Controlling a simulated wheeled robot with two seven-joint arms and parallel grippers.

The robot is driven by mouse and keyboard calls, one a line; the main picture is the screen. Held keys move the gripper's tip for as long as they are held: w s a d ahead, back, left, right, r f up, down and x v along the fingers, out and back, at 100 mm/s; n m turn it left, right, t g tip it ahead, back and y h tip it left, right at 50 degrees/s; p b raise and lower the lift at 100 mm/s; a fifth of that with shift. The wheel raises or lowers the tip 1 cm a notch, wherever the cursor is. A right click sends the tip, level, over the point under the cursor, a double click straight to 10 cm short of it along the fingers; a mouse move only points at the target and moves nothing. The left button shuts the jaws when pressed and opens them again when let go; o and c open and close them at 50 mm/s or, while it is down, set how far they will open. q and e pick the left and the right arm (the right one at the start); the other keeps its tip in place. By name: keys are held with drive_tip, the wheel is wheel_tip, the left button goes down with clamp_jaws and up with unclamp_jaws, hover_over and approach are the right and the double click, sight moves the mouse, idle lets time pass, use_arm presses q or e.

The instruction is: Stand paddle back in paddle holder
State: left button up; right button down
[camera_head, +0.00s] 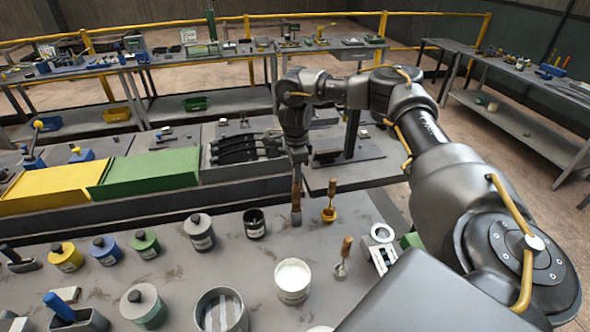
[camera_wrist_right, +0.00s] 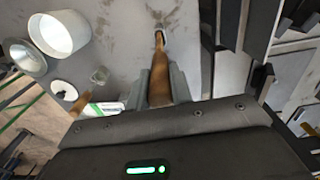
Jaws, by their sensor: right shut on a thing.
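My right gripper (camera_head: 297,175) points down over the front bench. It is shut on a brown wooden handle, which I take to be the paddle (camera_head: 296,196); a grey flat end shows below it, close to the bench top. In the right wrist view the wooden handle (camera_wrist_right: 159,85) lies between the two grey fingers (camera_wrist_right: 160,92). Whether its lower end touches the bench I cannot tell. I cannot tell for sure which thing is the paddle holder. My left gripper is not in view.
A dark open pot (camera_head: 255,224) stands left of the gripper. A white-filled pot (camera_head: 292,282) and a wooden-handled metal tool (camera_head: 342,262) stand nearer. Several lidded jars line the left. Green (camera_head: 150,172) and yellow boxes stand behind.

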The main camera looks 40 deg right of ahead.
sight(295, 185)
drive_tip(key=shift+f+b, duration=1.8)
drive_tip(key=shift+f, duration=1.6)
drive_tip(key=c, duration=0.7)
unclamp_jaws()
drive_tip(key=shift+r, duration=0.1)
drive_tip(key=shift+r+p, duration=2.95)
drive_tip(key=shift+r, duration=0.45)
